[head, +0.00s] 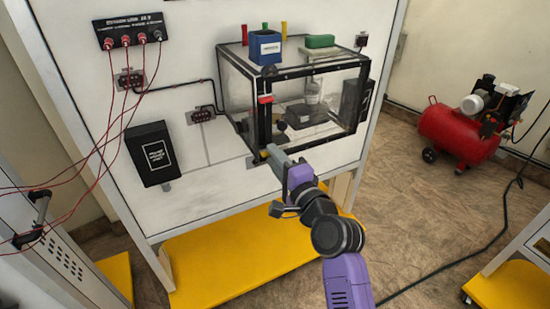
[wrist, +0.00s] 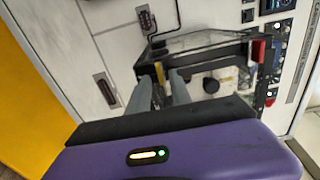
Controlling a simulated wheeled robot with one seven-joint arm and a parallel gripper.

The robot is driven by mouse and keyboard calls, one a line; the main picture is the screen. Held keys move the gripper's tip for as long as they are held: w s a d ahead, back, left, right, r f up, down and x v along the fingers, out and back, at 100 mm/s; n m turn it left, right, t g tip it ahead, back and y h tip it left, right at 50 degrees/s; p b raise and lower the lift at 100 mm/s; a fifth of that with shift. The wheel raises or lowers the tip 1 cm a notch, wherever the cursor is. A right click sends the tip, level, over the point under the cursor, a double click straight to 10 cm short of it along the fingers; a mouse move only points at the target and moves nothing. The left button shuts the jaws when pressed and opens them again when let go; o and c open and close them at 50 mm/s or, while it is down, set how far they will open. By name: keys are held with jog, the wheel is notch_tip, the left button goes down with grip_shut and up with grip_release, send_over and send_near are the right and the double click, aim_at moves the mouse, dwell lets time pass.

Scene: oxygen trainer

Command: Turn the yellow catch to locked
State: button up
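The yellow catch (wrist: 159,72) is a small upright piece at the frame corner of the clear box in the wrist view. In the head view, a sliver of the yellow catch (head: 264,154) shows at the box's lower front left corner. My gripper (wrist: 161,82) has its two grey fingers apart, one on each side of the catch as seen from the wrist. I cannot tell whether they touch it. In the head view, my gripper (head: 271,151) is right at that corner and hides most of the catch.
The clear box (head: 335,130) with a black frame is fixed to the white panel (head: 205,65). A red piece (head: 264,99) sits higher on its front post. A black box (head: 152,154) is to the left. A yellow shelf (head: 235,265) lies below, and a red compressor (head: 455,128) stands right.

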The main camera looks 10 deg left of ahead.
jog(key=shift+s, duration=0.1)
jog(key=b+v, duration=0.1)
jog(key=v, duration=0.6)
jog(key=shift+s+d, duration=0.2)
jog(key=shift+s, duration=0.05)
dwell(0.4)
